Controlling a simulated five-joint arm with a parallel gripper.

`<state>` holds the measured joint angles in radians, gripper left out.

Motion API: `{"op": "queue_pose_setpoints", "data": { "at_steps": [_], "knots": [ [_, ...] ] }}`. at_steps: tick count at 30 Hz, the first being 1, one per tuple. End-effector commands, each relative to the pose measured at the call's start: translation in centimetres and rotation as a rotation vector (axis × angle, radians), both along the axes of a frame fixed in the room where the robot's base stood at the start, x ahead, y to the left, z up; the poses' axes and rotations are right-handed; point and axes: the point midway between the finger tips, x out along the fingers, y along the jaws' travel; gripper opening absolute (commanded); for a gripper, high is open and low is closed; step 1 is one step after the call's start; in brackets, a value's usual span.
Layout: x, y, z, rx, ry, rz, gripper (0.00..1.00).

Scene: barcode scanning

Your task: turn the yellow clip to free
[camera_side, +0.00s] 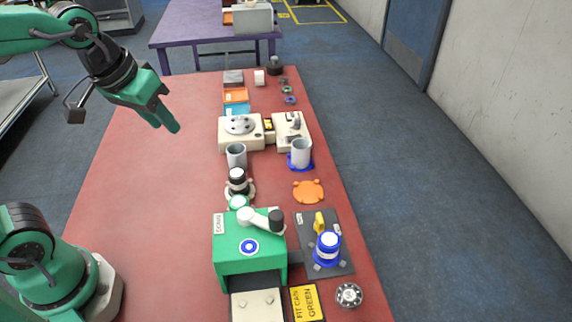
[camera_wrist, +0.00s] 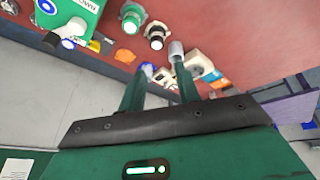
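The yellow clip (camera_side: 319,222) stands on a dark grey plate (camera_side: 307,229) at the right edge of the red table in the side view. A blue and white jar (camera_side: 328,247) stands in front of the clip, close to it, on the same plate. Small grey pieces lie around it. The clip's free or locked marking is too small to read. My gripper (camera_side: 165,123) hangs above the table's left side, far from the clip. In the wrist view my gripper (camera_wrist: 160,67) has its two fingers apart with nothing held between them.
A green station (camera_side: 250,262) with a white arm stands left of the plate. An orange disc (camera_side: 308,191) and a grey cup on a blue base (camera_side: 300,154) stand behind it. A yellow sign (camera_side: 307,302) is in front. The table's left half is clear.

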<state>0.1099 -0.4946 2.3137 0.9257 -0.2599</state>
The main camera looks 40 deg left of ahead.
Motion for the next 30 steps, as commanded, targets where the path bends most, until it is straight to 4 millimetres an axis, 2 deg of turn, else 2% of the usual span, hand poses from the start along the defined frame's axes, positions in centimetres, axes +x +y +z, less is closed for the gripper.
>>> {"op": "queue_pose_setpoints", "data": {
  "at_steps": [8,17,23,30],
  "knots": [
    [4.6,-3.6,-0.4,-0.060,0.090,0.104,0.33],
    [9.0,-8.2,-2.2,-0.101,0.183,0.228,0.33],
    [11.5,-11.8,-4.3,-0.112,0.243,0.315,0.33],
    [13.9,-16.4,-7.6,-0.113,0.307,0.423,0.33]
  ]
}}
